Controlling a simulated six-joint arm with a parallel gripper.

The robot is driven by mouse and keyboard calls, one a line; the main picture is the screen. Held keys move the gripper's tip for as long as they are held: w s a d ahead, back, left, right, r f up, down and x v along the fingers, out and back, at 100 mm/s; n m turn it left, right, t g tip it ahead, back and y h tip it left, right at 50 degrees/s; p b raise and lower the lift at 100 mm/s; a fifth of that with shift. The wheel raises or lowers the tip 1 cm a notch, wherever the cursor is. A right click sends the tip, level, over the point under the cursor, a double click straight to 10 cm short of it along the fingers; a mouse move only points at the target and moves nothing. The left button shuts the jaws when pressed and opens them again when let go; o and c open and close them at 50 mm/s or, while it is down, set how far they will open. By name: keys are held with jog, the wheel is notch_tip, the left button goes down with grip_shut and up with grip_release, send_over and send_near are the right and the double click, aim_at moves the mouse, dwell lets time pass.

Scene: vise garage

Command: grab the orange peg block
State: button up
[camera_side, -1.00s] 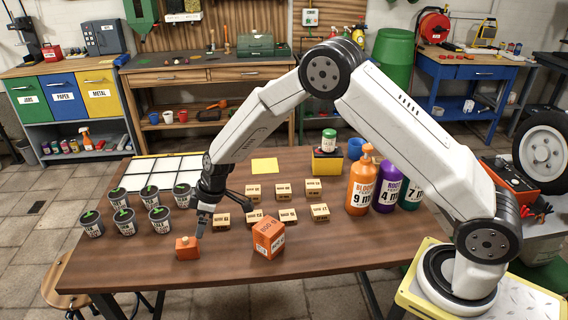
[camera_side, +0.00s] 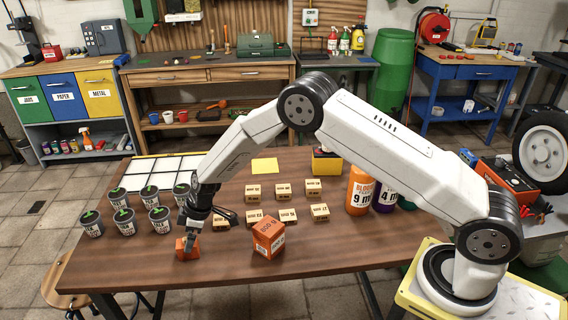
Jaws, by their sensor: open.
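The orange peg block (camera_side: 187,252) is a small orange block near the front left edge of the wooden table (camera_side: 340,255). My gripper (camera_side: 189,244) points down at it from above, with its fingers at the top of the block. The fingers are open; they are small in the picture, and I cannot tell whether they touch the block or stand around its peg. The peg on top is hidden by the fingers.
A larger orange box (camera_side: 268,240) with a label stands to the right. Several dark pots (camera_side: 124,222) stand left of my gripper, close by. Several small tan boxes (camera_side: 288,215) are behind the orange box. Bottles (camera_side: 360,190) stand at the right.

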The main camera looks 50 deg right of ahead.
jog(key=shift+f, duration=0.15)
jog(key=shift+x, duration=2.45)
jog(key=shift+w, duration=0.1)
grip_shut()
